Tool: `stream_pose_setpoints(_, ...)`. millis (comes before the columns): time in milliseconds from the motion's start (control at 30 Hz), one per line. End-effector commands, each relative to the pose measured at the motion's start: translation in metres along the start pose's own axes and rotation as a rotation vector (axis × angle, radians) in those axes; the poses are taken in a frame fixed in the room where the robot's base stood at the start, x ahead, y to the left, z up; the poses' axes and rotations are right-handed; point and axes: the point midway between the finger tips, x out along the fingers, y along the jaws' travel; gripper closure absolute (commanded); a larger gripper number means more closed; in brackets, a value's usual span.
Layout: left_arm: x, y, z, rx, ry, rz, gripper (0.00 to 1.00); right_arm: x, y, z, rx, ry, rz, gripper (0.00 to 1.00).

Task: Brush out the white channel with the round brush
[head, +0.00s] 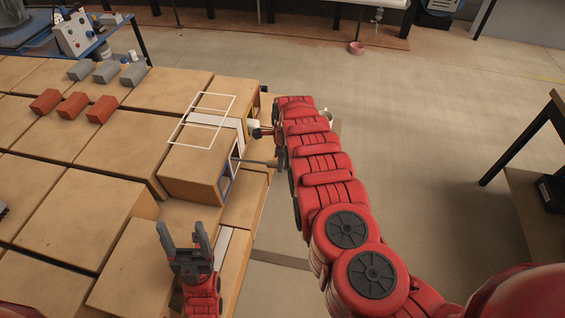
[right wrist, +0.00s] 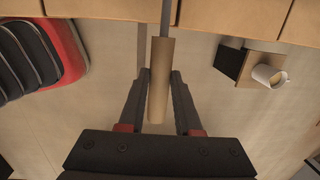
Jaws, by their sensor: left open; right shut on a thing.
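My right gripper (right wrist: 158,76) is shut on the wooden handle (right wrist: 158,95) of the round brush. The brush's thin grey rod (head: 252,161) points left in the head view to the side of a large wooden block (head: 197,170). The bristle end is hidden, and I cannot tell how deep it sits. A white edge (head: 238,143) shows beside the rod's end, probably the white channel's rim. A blue-rimmed opening (head: 225,187) lies just nearer to me. My left gripper (head: 184,238) is open and empty, in front of the block.
Red bricks (head: 73,105) and grey bricks (head: 106,71) stand on the wooden blocks at the left. A white rectangular outline (head: 203,120) lies over the block tops. A mug (right wrist: 268,76) stands on a small stand beyond the handle.

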Motion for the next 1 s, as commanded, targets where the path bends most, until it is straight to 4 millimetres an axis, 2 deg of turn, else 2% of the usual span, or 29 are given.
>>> stream_pose_setpoints(433, 0.027, -0.001, -0.005, 0.0, 0.0, 0.0, 0.32, -0.006, 0.0, -0.029, 0.002, 0.001, 0.003, 1.0)
stream_pose_setpoints(1000, 0.046, -0.002, -0.008, 0.0, 0.0, 0.0, 0.32, -0.009, 0.0, -0.073, 0.002, 0.0, 0.002, 1.0)
